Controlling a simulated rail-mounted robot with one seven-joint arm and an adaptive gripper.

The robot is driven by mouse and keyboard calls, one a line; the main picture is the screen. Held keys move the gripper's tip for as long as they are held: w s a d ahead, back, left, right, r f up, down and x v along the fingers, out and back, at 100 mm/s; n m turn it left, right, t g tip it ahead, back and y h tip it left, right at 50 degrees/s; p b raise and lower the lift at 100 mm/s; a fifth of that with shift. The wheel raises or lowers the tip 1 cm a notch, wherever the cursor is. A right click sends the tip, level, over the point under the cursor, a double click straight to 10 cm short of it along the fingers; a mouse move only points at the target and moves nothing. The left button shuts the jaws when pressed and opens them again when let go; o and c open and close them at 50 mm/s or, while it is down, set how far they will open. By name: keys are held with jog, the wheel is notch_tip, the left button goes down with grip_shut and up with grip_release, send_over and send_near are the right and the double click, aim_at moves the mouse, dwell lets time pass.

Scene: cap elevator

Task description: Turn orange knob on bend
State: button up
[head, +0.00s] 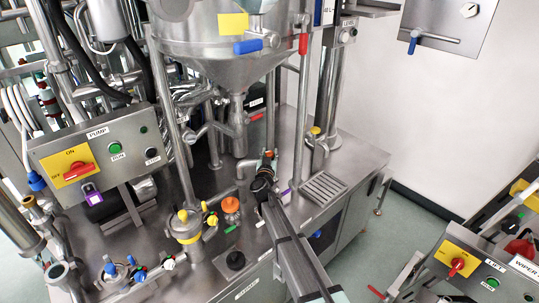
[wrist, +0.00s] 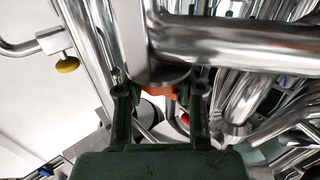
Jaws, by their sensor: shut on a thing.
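The orange knob (wrist: 158,92) shows in the wrist view under a steel pipe end, between the two dark fingers. The fingers cover its sides. My gripper (wrist: 160,89) is shut on it. In the head view my gripper (head: 265,170) is at the steel pipe bend (head: 246,166) below the funnel. Only a small orange patch (head: 268,154) shows there above the gripper; the rest is hidden. My arm comes up from the bottom of the picture.
Another orange knob (head: 231,204) stands left of my gripper, beside a yellow-topped steel canister (head: 186,226). The steel funnel tank (head: 218,50) hangs above. A vertical pole (head: 301,110) and a drain grate (head: 324,188) are to the right. The pump box (head: 100,155) is at left.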

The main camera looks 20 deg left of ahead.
jog(key=shift+s+d+f+m+t+h+p, duration=0.15)
jog(key=shift+m+h+p, duration=0.15)
jog(key=shift+m+h, duration=0.7)
jog(key=shift+a+r+m+t+h+p, duration=0.2)
jog(key=shift+m+h, duration=0.3)
jog(key=shift+h, duration=0.9)
jog(key=o, duration=1.1)
jog(key=shift+o, duration=0.2)
jog(key=shift+s, duration=0.1)
jog(key=s, duration=1.1)
jog(key=shift+s, duration=0.4)
